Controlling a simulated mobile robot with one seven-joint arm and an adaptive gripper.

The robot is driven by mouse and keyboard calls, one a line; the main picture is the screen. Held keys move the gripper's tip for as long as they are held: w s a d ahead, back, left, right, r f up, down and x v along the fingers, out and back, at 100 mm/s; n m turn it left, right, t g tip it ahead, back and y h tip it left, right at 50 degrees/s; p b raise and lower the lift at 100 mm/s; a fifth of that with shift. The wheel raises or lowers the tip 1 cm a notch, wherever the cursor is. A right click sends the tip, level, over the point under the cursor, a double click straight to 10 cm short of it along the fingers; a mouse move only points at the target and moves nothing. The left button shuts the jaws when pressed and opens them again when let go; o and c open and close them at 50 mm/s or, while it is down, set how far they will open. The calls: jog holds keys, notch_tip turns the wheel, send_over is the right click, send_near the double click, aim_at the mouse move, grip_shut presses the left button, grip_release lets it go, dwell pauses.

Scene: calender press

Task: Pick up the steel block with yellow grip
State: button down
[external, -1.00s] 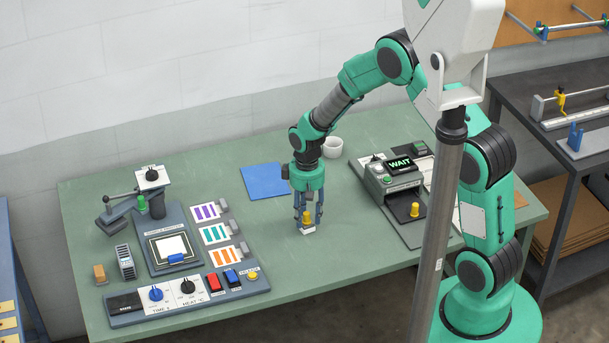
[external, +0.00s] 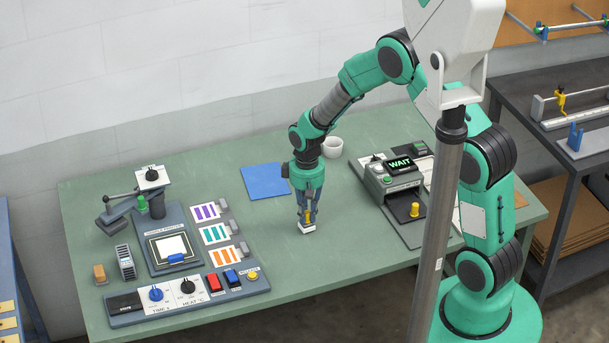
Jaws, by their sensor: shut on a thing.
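The steel block with yellow grip (external: 307,228) stands upright on the green table, near the middle of its front part. Its pale metal base shows below my fingers, and its yellow grip is partly hidden between them. My gripper (external: 307,215) points straight down over the block and is shut on the yellow grip. The block's base appears to be at table level; I cannot tell whether it touches the table.
A blue mat (external: 265,181) lies behind and left of the block. A white cup (external: 333,147) stands farther back. A machine with a WAIT display (external: 400,165) is at right, with another yellow-knobbed piece (external: 414,210). A control panel (external: 187,290) and sample station (external: 172,247) fill the left.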

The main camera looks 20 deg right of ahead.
aim_at(307, 211)
jog(key=shift+r, duration=0.45)
notch_tip(307, 211, up, 2)
jog(key=shift+r, duration=0.1)
jog(key=s+d, duration=0.2)
jog(key=s, duration=0.5)
jog(key=s+d+r+p, duration=0.1)
jog(key=s+d, duration=0.2)
jog(key=s, duration=0.5)
jog(key=shift+d+r, duration=0.15)
jog(key=shift+r, duration=0.05)
jog(key=shift+w, duration=0.1)
